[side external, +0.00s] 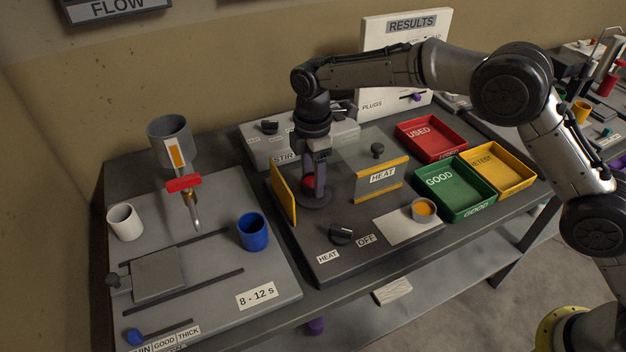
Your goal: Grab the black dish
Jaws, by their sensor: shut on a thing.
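My gripper (316,182) points straight down over a round dark plate (322,203) between two yellow upright panels. It is shut on what looks like the black dish, a small dark thing with a red face (308,181) showing beside the fingers. The fingers hide most of it, and I cannot tell whether it still touches the plate. A small grey dish (423,210) with orange contents sits apart on a white pad to the right.
A black knob (341,233) is in front. Red (432,139), green (461,189) and yellow (496,168) trays lie to the right. A blue cup (252,232) stands left.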

